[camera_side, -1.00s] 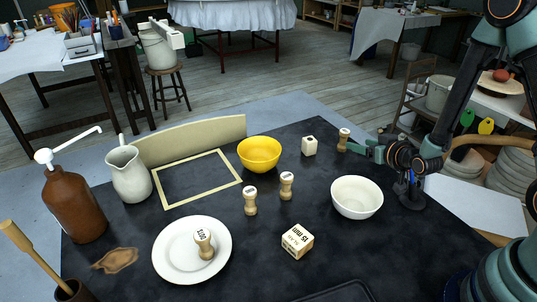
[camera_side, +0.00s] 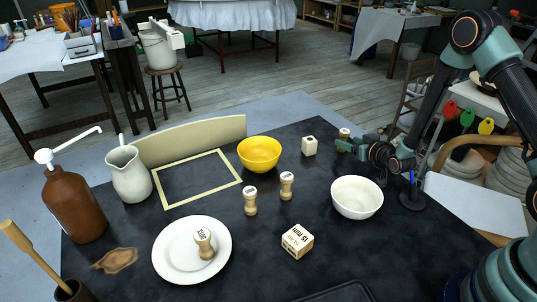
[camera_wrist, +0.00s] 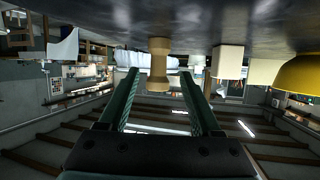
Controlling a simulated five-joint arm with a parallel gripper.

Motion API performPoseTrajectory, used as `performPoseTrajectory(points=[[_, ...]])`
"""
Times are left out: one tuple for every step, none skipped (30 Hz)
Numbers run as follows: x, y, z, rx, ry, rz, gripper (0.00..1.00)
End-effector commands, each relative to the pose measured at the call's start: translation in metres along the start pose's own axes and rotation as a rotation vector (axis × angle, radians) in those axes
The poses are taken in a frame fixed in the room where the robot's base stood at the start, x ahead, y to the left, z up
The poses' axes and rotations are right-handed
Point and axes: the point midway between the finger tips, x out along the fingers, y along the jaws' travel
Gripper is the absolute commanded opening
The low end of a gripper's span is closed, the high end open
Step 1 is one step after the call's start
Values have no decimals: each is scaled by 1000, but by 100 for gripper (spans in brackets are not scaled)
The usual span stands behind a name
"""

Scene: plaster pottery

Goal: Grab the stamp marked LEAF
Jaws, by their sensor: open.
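A wooden stamp (camera_side: 344,132) with a pale top stands at the far right of the dark tabletop, partly hidden behind my gripper (camera_side: 346,145). In the wrist view my gripper (camera_wrist: 158,76) is open, and this stamp (camera_wrist: 159,62) shows between the two fingertips, not clasped. Other similar wooden stamps stand mid-table: one left (camera_side: 250,202) and one right (camera_side: 287,186). Another stamp (camera_side: 204,244) stands on the white plate (camera_side: 170,262) with dark lettering on top. I cannot read LEAF on any stamp.
A white cube block (camera_side: 309,146) and a yellow bowl (camera_side: 259,155) stand left of my gripper. A white bowl (camera_side: 357,198) is in front of it.

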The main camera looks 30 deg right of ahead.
Motion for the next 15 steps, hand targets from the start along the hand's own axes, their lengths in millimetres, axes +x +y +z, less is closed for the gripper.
performPoseTrajectory(points=[[7,1,-2,0,2,1,65],[11,1,-2,0,1,2,65],[17,1,-4,0,3,2,65],[21,2,-4,0,2,3,65],[25,2,-5,0,1,3,65],[29,2,-5,0,1,3,65],[32,2,-4,0,1,3,65],[35,2,-4,0,0,3,65],[38,2,-4,0,0,3,65],[40,2,-4,0,0,3,65],[41,2,-5,0,1,3,65],[43,2,-5,0,1,3,65],[43,2,-5,0,1,3,65],[43,2,-5,0,0,3,65],[44,2,-5,0,0,3,65]])
